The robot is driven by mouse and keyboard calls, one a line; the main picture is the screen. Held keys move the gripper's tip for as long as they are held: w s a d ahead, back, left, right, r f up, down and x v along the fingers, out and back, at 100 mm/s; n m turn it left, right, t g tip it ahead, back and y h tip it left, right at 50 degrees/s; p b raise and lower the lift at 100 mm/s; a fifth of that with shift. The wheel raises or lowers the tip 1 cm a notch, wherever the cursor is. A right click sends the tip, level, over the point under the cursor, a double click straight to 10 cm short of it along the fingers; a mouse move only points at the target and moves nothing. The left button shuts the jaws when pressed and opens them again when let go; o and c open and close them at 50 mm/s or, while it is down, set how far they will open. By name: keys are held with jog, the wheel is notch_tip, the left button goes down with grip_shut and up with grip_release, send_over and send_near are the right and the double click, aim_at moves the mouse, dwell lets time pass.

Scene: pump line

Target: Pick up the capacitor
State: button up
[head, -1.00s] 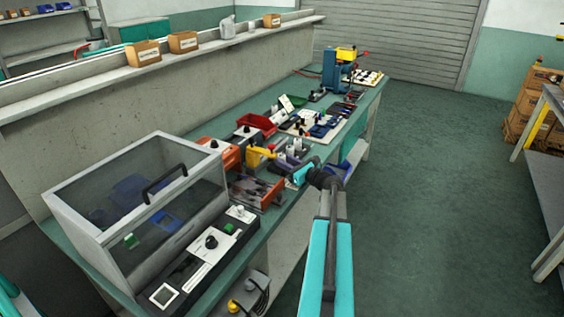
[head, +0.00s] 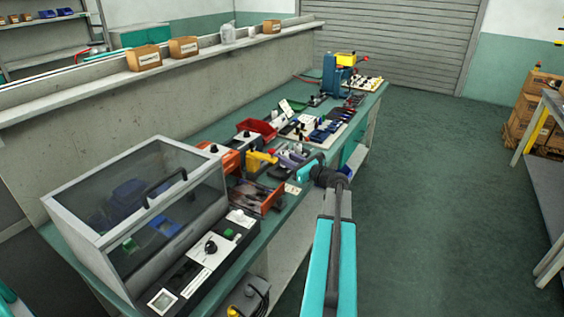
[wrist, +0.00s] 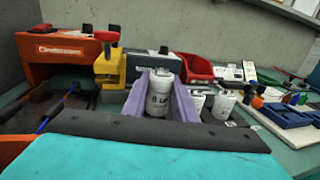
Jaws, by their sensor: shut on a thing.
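The capacitor (wrist: 160,94) is a pale grey-white cylinder with dark print, standing upright between the two purple fingers of my gripper (wrist: 159,100) in the wrist view. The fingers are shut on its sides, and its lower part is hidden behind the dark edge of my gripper. In the head view my gripper (head: 290,155) is over the green bench, past the clear-lidded box. The held capacitor is too small there to make out surely. Similar white cylinders (wrist: 222,104) stand just right of the right finger.
A yellow clamp-like device (wrist: 109,67) and an orange unit (wrist: 60,52) stand to the left. A red bin (wrist: 194,68) is behind. Blue trays (wrist: 284,115) lie to the right. The clear-lidded box (head: 145,210) fills the near bench.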

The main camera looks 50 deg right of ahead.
jog(key=s+d+r+b, duration=0.1)
jog(key=s+d, duration=0.2)
jog(key=s, duration=1.1)
jog(key=shift+s+d+r, duration=0.15)
jog(key=shift+d, duration=0.2)
